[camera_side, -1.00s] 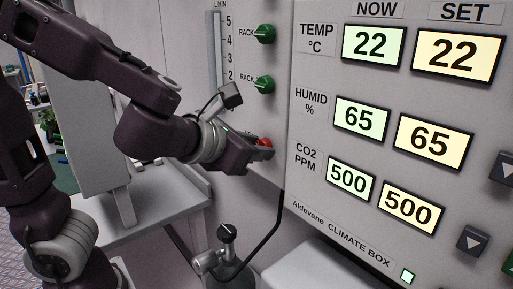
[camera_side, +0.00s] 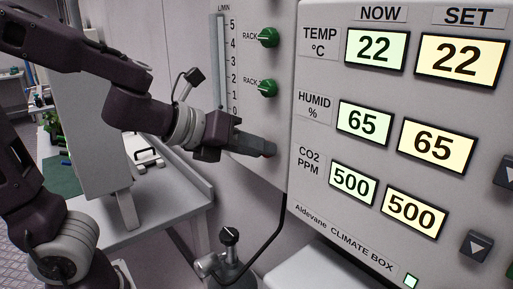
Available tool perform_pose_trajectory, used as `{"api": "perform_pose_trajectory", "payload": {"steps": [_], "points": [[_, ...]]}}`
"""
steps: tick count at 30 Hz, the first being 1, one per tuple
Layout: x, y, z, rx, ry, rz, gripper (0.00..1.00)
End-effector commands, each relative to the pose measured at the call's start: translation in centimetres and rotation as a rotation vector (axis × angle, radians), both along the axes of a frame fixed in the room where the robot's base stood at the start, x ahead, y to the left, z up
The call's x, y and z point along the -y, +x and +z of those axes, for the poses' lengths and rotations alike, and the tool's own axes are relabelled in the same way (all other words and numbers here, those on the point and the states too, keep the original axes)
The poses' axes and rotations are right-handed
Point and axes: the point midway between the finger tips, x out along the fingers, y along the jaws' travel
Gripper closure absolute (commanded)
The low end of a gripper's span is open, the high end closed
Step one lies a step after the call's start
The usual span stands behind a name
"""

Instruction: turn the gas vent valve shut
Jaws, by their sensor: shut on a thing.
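The gas vent valve appears to be the red knob low on the grey panel, below the two green knobs. It is almost wholly hidden behind my fingers, and its label and angle cannot be read. My gripper (camera_side: 266,149) reaches the panel from the left, with its fingers shut on the knob. The wrist is rolled, so one finger covers the other from this side.
Above are an upper green knob (camera_side: 268,37) and a lower green knob (camera_side: 267,88), beside a flow tube (camera_side: 221,60). The climate box display panel (camera_side: 400,130) stands close on the right. A metal fitting with a black knob (camera_side: 229,235) stands below.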

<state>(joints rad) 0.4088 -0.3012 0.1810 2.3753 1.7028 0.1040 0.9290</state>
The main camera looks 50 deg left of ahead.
Motion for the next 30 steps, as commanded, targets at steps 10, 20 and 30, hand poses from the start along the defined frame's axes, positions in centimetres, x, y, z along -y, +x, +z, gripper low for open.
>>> {"api": "perform_pose_trajectory", "payload": {"steps": [10,20,30], "points": [[-0.06,-0.03,-0.11,-0.003,-0.039,0.001,1.00],[-0.07,-0.02,-0.12,-0.003,-0.040,0.002,0.64],[-0.05,0.00,-0.06,-0.002,-0.038,0.001,0.51]]}}
